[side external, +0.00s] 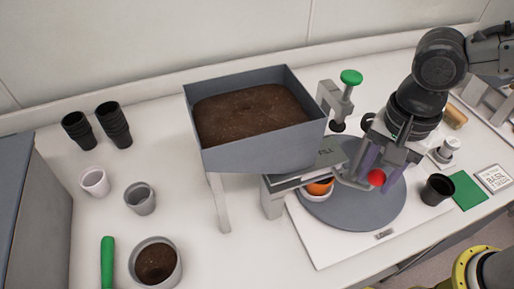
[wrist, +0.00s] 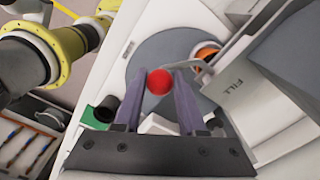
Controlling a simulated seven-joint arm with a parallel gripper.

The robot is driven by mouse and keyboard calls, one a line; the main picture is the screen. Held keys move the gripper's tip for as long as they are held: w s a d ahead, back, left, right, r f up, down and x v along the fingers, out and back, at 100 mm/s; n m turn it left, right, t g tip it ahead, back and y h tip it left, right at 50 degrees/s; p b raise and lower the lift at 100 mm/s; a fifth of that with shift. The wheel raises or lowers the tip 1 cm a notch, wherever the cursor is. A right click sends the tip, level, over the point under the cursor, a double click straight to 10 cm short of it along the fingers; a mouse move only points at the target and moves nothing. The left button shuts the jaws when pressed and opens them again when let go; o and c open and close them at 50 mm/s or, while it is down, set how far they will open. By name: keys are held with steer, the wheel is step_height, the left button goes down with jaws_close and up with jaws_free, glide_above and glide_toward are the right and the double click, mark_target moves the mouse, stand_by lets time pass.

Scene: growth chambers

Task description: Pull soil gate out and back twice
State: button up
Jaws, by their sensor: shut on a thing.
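The soil hopper (side external: 262,150) is a grey bin of dark soil (side external: 250,114) on legs. Below it sits the soil gate, a grey plate marked FILL (side external: 325,158); it also shows in the wrist view (wrist: 238,88). A red ball knob (side external: 376,177) is on a thin bracket at the gate's side. My gripper (side external: 370,165) is shut on the red knob, which sits between the fingertips in the wrist view (wrist: 159,82). An orange pot (side external: 319,187) stands on the grey round turntable (side external: 350,215), partly under the gate. The bracket's join to the gate is partly hidden.
A green-topped press (side external: 350,78) stands behind the gate. A black pot (side external: 437,188) and green square (side external: 468,190) are at right. A soil-filled pot (side external: 155,263), empty pots (side external: 140,198) and green-handled tool (side external: 107,262) are at left.

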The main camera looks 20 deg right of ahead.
steer(key=shift+w+a+r, duration=0.1)
steer(key=shift+w+r, duration=0.05)
steer(key=shift+a, duration=2.55)
steer(key=o, duration=0.7)
steer(key=shift+o, duration=1)
steer(key=shift+d, duration=0.1)
step_height(320, 180, up, 8)
